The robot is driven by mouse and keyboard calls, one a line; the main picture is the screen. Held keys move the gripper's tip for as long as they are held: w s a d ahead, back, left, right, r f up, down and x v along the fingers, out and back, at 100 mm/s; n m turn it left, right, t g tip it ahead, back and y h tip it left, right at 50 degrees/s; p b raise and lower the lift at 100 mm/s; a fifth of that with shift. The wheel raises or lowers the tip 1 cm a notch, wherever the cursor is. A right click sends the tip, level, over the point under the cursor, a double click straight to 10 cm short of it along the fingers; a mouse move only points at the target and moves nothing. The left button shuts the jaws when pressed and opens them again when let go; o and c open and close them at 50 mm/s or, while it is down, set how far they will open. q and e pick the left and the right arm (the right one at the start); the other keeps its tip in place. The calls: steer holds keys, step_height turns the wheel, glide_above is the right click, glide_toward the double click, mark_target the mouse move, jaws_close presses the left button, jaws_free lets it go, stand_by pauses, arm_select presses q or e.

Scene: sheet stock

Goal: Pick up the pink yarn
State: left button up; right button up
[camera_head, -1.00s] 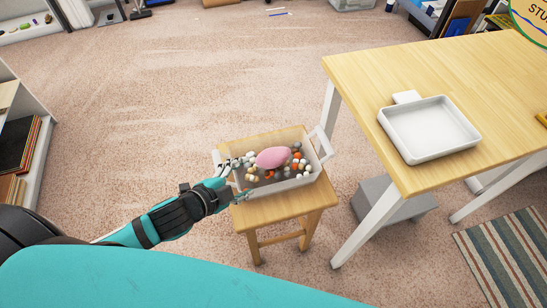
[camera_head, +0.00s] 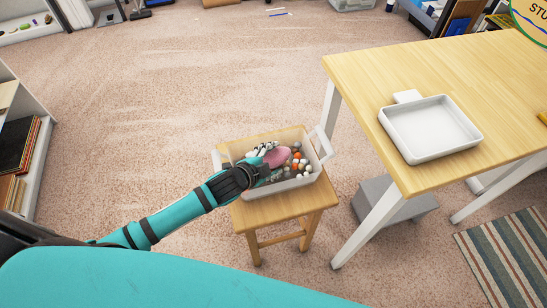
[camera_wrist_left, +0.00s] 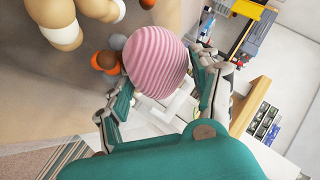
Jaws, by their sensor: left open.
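In the left wrist view the yarn (camera_wrist_left: 155,60) is striped pink and sits between the spread fingers. My left gripper (camera_head: 266,156) reaches into the bin from the left and is open around the yarn. The same gripper shows in the left wrist view (camera_wrist_left: 160,88) with one finger on each side of the ball. I cannot tell whether the fingers touch it. The gripper partly hides the yarn in the head view. My right gripper is not in view.
Several small white, orange and grey balls (camera_head: 300,162) lie around the yarn in the bin. A wooden table (camera_head: 360,75) with a white tray (camera_head: 432,157) stands to the right. A grey box (camera_head: 392,205) is under the table. The carpet around is mostly clear.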

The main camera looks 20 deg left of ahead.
arm_select(q)
steer(key=shift+f, duration=0.15)
steer(key=shift+c, duration=0.4)
steer(key=c, duration=0.7)
steer(key=shift+c, duration=0.3)
